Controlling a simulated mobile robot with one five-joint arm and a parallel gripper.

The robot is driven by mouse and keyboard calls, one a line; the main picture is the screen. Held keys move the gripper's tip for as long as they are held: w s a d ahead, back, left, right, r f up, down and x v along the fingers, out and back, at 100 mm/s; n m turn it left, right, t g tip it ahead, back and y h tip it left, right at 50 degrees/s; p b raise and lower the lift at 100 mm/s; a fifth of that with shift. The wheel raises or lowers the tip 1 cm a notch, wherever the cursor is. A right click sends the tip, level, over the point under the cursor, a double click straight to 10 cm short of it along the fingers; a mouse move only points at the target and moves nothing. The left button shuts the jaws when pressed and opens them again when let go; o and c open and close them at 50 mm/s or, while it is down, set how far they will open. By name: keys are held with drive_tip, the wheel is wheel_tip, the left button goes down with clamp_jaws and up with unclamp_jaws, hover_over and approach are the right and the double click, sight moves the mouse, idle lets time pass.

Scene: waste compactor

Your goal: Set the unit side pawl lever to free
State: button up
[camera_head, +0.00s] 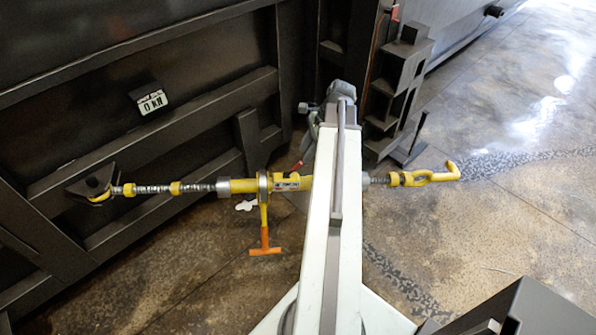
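A yellow ratchet turnbuckle (240,186) spans the view, with threaded rods on both sides. Its left end meets a dark bracket (92,184) on the black wall; its right end is a yellow hook (449,172) over the floor. An orange T-handle (265,250) hangs down from the ratchet collar. A small red-tipped lever (297,165) shows just above the barrel, left of my arm; I cannot tell whether it is the unit side pawl lever or how it is set. My gripper (325,105) is at the arm's far end, beyond the barrel; its fingers are not clear. My arm hides part of the barrel.
The black ribbed wall (200,110) of the unit fills the left and carries a small display (152,102). A dark stepped metal post (400,85) stands right of my gripper. The concrete floor (520,220) is open at right. A dark block (540,310) fills the lower right corner.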

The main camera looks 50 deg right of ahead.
sight(299, 167)
drive_tip(key=b+x, duration=0.7)
drive_tip(key=shift+s+d+f, duration=0.1)
drive_tip(key=shift+d+f, duration=0.05)
drive_tip(key=shift+f, duration=0.3)
drive_tip(key=shift+r, duration=0.1)
clamp_jaws()
idle(0.4)
idle(0.5)
